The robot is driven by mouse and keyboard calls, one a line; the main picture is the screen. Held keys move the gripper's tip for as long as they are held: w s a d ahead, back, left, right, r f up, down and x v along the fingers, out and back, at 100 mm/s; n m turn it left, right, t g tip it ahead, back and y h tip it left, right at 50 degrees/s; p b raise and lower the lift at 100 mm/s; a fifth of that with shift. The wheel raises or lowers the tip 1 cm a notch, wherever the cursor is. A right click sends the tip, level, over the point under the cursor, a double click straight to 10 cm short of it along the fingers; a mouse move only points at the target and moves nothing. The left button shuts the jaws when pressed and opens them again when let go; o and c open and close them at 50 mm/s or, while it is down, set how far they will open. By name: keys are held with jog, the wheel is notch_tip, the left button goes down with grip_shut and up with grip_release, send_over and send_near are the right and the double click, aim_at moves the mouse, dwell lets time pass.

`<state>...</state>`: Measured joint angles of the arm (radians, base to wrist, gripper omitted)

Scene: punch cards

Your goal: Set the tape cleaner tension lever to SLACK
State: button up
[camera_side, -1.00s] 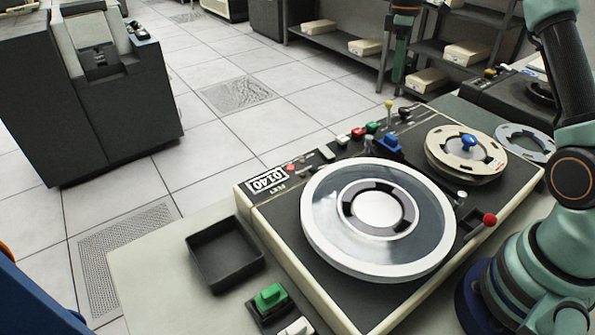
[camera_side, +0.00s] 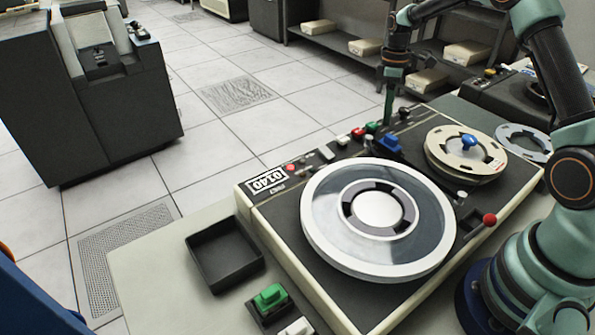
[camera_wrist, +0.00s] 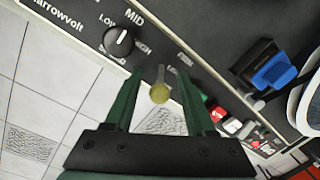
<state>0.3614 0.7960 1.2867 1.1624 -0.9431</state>
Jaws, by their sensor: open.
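A lever with a yellow ball knob (camera_wrist: 159,93) stands on the dark deck of the tape machine (camera_side: 282,222), near its far edge. In the wrist view a partly legible word like FIRM is printed beside it. My gripper (camera_wrist: 158,78) points down over this lever, its two green fingers apart with the knob between them; a gap shows on both sides. In the side view my gripper (camera_side: 388,122) hides the yellow knob. I cannot read a SLACK mark, and the lever's exact tilt is unclear.
A black rotary dial (camera_wrist: 118,41) marked LOW, MID and HIGH sits beside the lever. A blue block (camera_side: 388,144) and several coloured buttons are close by. A large reel (camera_side: 433,243), a cream reel (camera_side: 440,145) and a red-knobbed lever (camera_side: 489,219) occupy the deck.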

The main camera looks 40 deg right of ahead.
jog(key=shift+c, duration=0.3)
grip_shut()
jog(key=shift+w+f+g+y, duration=0.1)
jog(key=shift+w+g+y, duration=0.2)
jog(key=shift+g, duration=0.3)
jog(key=shift+o, duration=0.3)
grip_release()
jog(key=a+v, duration=0.1)
jog(key=v, duration=1.1)
jog(key=shift+d, duration=0.45)
